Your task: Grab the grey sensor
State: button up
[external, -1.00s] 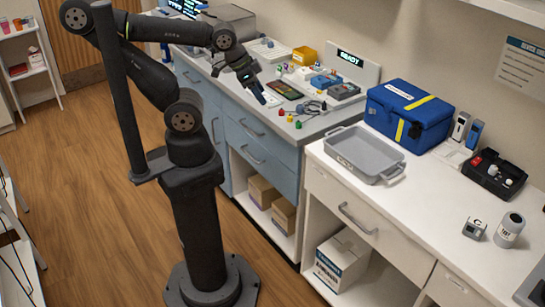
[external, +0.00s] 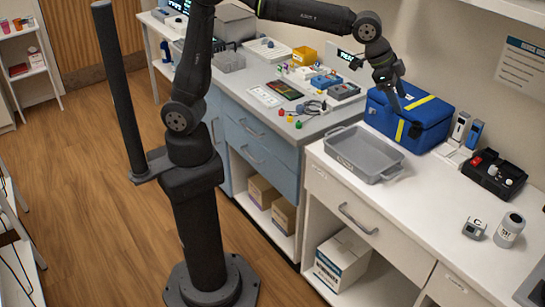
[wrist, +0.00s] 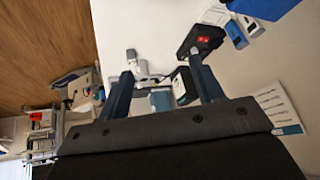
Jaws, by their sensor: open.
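A small grey boxy device (external: 475,228), which looks like the grey sensor, sits on the white counter at the right in the external view. It stands beside a grey-white bottle (external: 509,231). My gripper (external: 398,96) is up in front of the blue case, well to the left of and above the device, pointing down. In the wrist view its two fingers (wrist: 160,67) are spread, with nothing clearly held. Small white and grey items (wrist: 160,98) show beyond and between the fingers; I cannot tell which of them is the sensor.
The blue case (external: 418,110) stands at the back of the counter, below my gripper. An empty grey tray (external: 362,172) lies to its left. A black box (external: 494,176) with a red part and white-grey holders stand to its right. The front of the counter is largely clear.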

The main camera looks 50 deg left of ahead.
jog(key=d+f+m, duration=0.2)
jog(key=d+f, duration=0.2)
jog(key=d, duration=0.8)
jog(key=m+g, duration=0.1)
send_near(476, 222)
jog(key=shift+h, duration=0.4)
jog(key=shift+a+x, duration=0.15)
jog(key=shift+x, duration=2.15)
jog(key=shift+a+x, duration=0.15)
jog(key=shift+x, duration=2.1)
jog(key=shift+f, duration=0.2)
jog(key=c, duration=1.1)
